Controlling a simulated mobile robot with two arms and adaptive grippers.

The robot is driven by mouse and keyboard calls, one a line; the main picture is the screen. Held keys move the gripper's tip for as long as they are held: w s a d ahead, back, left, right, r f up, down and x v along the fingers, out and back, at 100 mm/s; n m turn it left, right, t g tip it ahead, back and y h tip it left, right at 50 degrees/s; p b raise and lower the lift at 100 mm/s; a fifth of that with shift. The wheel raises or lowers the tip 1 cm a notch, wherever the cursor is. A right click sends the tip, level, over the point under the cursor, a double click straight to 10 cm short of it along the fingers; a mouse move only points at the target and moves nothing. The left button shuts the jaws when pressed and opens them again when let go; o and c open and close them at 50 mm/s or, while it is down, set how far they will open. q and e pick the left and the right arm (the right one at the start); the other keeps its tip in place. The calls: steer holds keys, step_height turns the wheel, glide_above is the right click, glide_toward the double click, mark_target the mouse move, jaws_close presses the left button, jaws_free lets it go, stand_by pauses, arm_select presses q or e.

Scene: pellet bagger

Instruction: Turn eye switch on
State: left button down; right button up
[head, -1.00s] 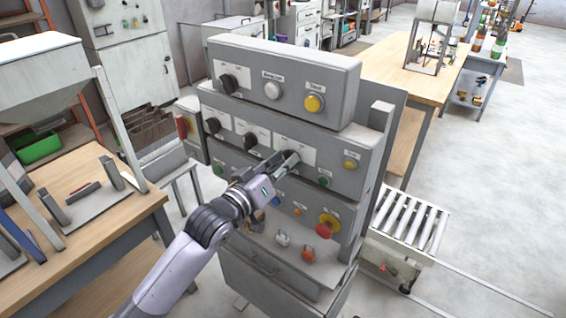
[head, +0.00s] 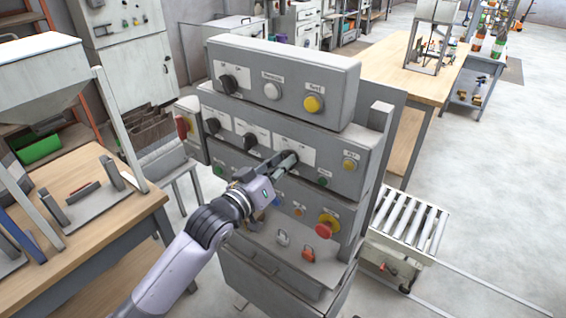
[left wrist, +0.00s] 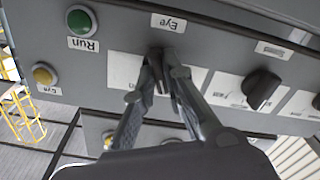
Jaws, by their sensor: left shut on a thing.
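The eye switch is a black rotary knob (left wrist: 157,54) on the grey panel, beside the label "Eye" (left wrist: 168,22), which appears upside down in the left wrist view. In the head view the knob (head: 292,156) is the rightmost black knob of the middle row, partly hidden by my fingers. My left gripper (head: 282,163) reaches it from the lower left and is shut on it. In the left wrist view its fingers (left wrist: 165,76) sit on both sides of the knob. My right gripper is in neither view.
A green Run button (left wrist: 81,19) and a yellow button (left wrist: 45,74) sit near the switch. Another black knob (left wrist: 261,88) is beside it. A roller conveyor (head: 408,222) stands to the right.

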arm_select(q)
steer(key=m+p, duration=0.2)
steer(key=m, duration=0.8)
steer(key=shift+s+d+r+m, duration=0.1)
steer(key=shift+m, duration=0.3)
stand_by(0.4)
steer(key=c, duration=1.7)
jaws_free()
steer(key=shift+o, duration=0.2)
steer(key=v, duration=1.2)
